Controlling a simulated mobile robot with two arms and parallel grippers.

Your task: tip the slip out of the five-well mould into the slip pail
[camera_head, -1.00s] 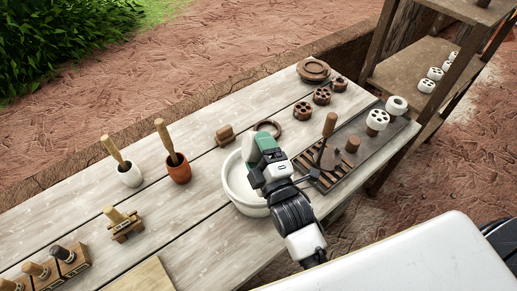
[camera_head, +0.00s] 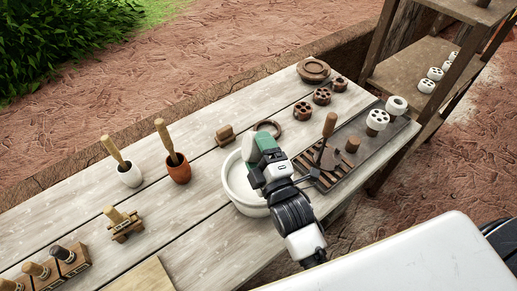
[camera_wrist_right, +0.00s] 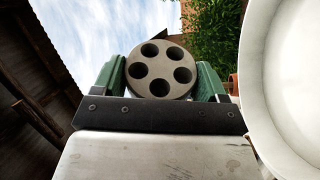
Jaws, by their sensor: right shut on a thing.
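My right gripper (camera_head: 254,160) is over the slip pail, a white round tub (camera_head: 262,210) on the table. Its green fingers are shut on the five-well mould, a grey disc (camera_wrist_right: 160,58). In the right wrist view the mould sits between the fingers (camera_wrist_right: 160,80), with its wells facing the camera; the wells look dark, with no pale slip visible in them. The sky behind it shows that the wrist is turned well over. The pail's white rim (camera_wrist_right: 255,100) fills the right side of that view. In the head view the mould is mostly hidden by the gripper. My left gripper is not in view.
A dark tray (camera_head: 375,135) with white and brown pieces lies right of the pail. Brown moulds (camera_head: 303,110) stand behind. A brown ring (camera_head: 268,127) and wooden block (camera_head: 225,135) sit near the rim. Two cups with handles (camera_head: 178,170) stand left.

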